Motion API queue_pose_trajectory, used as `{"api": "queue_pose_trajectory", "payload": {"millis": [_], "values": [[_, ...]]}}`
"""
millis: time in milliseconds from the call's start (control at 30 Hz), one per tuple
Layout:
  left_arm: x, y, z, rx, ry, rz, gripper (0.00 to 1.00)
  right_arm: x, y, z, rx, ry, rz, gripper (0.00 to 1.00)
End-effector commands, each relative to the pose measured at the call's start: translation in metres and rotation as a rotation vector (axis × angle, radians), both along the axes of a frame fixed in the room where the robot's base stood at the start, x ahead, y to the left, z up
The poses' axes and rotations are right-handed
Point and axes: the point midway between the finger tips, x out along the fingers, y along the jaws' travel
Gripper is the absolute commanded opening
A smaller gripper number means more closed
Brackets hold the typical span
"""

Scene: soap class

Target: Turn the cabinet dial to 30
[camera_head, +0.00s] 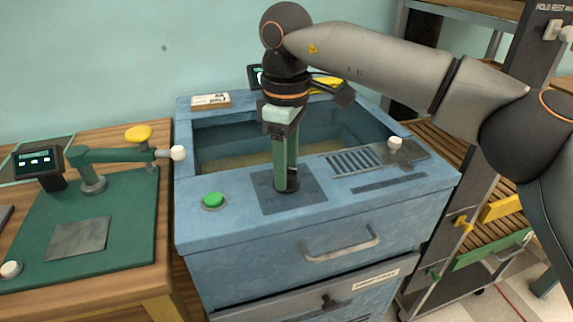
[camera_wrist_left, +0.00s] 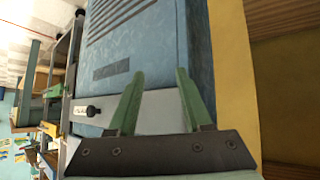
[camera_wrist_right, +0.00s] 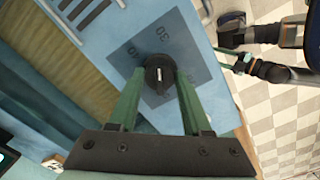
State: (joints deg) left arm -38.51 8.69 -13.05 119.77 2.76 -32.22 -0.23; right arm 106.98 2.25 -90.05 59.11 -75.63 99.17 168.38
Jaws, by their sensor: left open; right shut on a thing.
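The cabinet dial (camera_wrist_right: 158,72) is a black knob on a dark grey plate (camera_head: 265,203) on the blue cabinet's front top. In the right wrist view a short white mark on the knob runs roughly up and down, with the number 30 on the plate above it. I cannot tell which end of the knob is its pointer. My right gripper (camera_head: 287,183) points straight down and is shut on the dial, with its green fingers on either side. My left gripper (camera_wrist_left: 159,75) is open and empty, with blue and grey cabinet surfaces behind it in the left wrist view.
The blue cabinet (camera_head: 240,235) has an open basin behind the dial, a green button (camera_head: 213,199) on the left, a vent grille (camera_head: 353,162) on the right and a drawer handle (camera_head: 340,245). A wooden table with a green mat (camera_head: 120,240) stands left, a rack (camera_head: 480,215) right.

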Motion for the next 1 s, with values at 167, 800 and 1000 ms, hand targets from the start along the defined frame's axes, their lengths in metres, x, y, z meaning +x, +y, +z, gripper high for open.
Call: {"api": "queue_pose_trajectory", "payload": {"millis": [167, 800, 1000], "values": [[0.001, 0.000, 0.001, 0.000, -0.004, 0.000, 0.50, 0.000, 0.000, 0.001, 0.002, -0.002, -0.002, 0.00], [0.000, -0.001, 0.000, 0.000, 0.001, -0.002, 0.50, 0.000, 0.000, 0.006, 0.001, -0.001, -0.001, 0.79], [-0.002, -0.002, 0.005, -0.001, 0.011, -0.004, 0.50, 0.000, 0.001, 0.041, 0.002, -0.004, -0.001, 0.79]]}}
